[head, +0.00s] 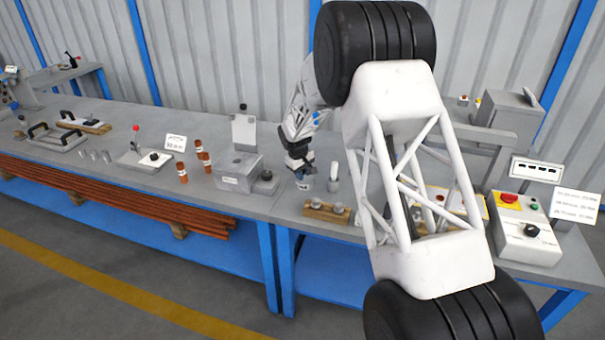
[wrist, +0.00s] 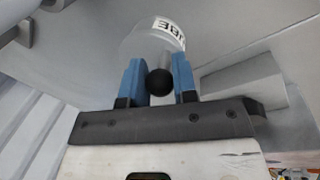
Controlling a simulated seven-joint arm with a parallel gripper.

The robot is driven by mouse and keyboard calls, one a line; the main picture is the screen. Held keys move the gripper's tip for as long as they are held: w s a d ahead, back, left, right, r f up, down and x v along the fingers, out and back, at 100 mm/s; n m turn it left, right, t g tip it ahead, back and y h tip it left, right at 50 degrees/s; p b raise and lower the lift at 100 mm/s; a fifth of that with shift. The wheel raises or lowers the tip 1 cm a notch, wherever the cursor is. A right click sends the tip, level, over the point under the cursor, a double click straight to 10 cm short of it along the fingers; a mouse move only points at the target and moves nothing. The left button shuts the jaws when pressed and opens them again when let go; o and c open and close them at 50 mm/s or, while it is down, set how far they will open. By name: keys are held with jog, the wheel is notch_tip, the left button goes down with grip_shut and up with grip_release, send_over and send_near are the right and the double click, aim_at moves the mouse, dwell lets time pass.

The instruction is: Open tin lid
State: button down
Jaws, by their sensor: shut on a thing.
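A pale grey tin (wrist: 146,42) stands on the bench, with a white label whose visible letters read upside down in the wrist view. Its lid carries a black ball knob (wrist: 160,82) on a short stem. My gripper (wrist: 159,80) has its two blue fingers on either side of the knob, shut on it. In the head view my gripper (head: 302,165) is directly above the tin (head: 306,184), which is partly hidden by it. I cannot tell whether the lid is seated on the tin or raised.
A grey metal box (head: 237,172) stands left of the tin. A wooden block with metal knobs (head: 327,211) is close in front. A control box with a red button (head: 525,228) is at the right. Bare bench (head: 225,200) lies front left.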

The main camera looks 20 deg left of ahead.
jog(key=shift+w+r, duration=0.1)
jog(key=shift+w+r+g, duration=0.3)
jog(key=shift+r+g, duration=0.05)
jog(key=shift+g, duration=0.35)
jog(key=shift+w+r+g, duration=0.3)
jog(key=shift+g, duration=0.4)
jog(key=g, duration=0.1)
jog(key=w+r+g, duration=0.1)
jog(key=g, duration=0.1)
jog(key=shift+w+r, duration=0.1)
jog(key=shift+w, duration=0.2)
jog(key=w+g, duration=0.1)
jog(key=g, duration=0.1)
jog(key=shift+w+r+n+g, duration=0.3)
jog(key=shift+w+r+g, duration=0.05)
jog(key=shift+w+g, duration=0.05)
jog(key=shift+w+r+g, duration=0.2)
jog(key=shift+w+g, duration=0.8)
jog(key=shift+g, duration=0.6)
jog(key=c, duration=0.9)
grip_release()
